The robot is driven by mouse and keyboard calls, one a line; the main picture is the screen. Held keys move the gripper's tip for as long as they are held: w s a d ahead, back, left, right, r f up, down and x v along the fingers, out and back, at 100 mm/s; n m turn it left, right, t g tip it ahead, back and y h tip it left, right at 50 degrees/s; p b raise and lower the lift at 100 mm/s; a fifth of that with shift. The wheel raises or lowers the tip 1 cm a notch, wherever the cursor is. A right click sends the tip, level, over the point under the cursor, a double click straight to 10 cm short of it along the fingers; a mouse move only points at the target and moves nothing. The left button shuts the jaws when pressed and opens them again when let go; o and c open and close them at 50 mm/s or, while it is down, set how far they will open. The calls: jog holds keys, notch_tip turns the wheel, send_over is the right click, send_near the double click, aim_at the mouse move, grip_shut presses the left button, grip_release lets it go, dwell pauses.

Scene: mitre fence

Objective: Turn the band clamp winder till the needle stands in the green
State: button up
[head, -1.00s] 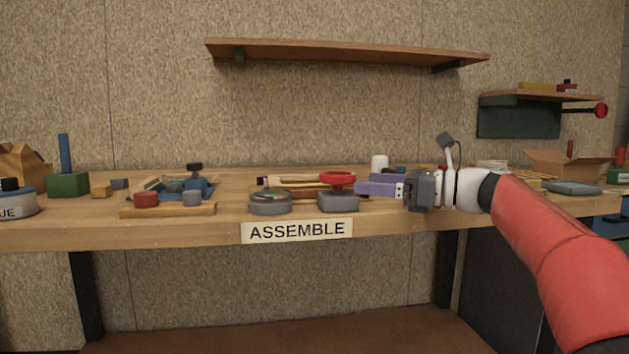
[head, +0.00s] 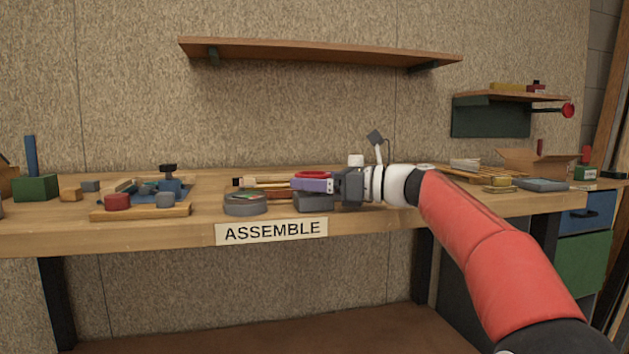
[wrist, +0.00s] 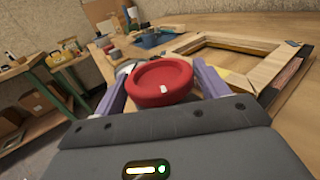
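The red round winder (head: 312,175) sits on a grey block (head: 314,201) on the bench. It fills the middle of the wrist view (wrist: 160,82), with a small pale mark on its top. My gripper (head: 308,184) reaches in from the right at the winder's height. Its purple fingers stand apart on either side of the winder; firm contact does not show. The round grey gauge (head: 245,204) stands just left of the block, with some green on its face. Its needle is too small to read, and in the wrist view it is mostly hidden behind the winder.
A wooden frame (wrist: 240,62) lies on the bench behind the winder. Left of the gauge is a wooden board (head: 140,212) with red and grey knobs. A shelf (head: 320,52) hangs above. An open cardboard box (head: 530,163) stands at the right.

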jog(key=c, duration=0.6)
jog(key=shift+c, duration=0.2)
jog(key=shift+t, duration=0.3)
jog(key=m+t+h+b, duration=0.1)
jog(key=m+t+h, duration=0.1)
jog(key=m+t, duration=0.1)
jog(key=shift+s+t, duration=0.1)
jog(key=shift+t, duration=0.5)
jog(key=shift+m+t+h, duration=1.4)
jog(key=shift+h, duration=0.1)
jog(key=o, duration=1)
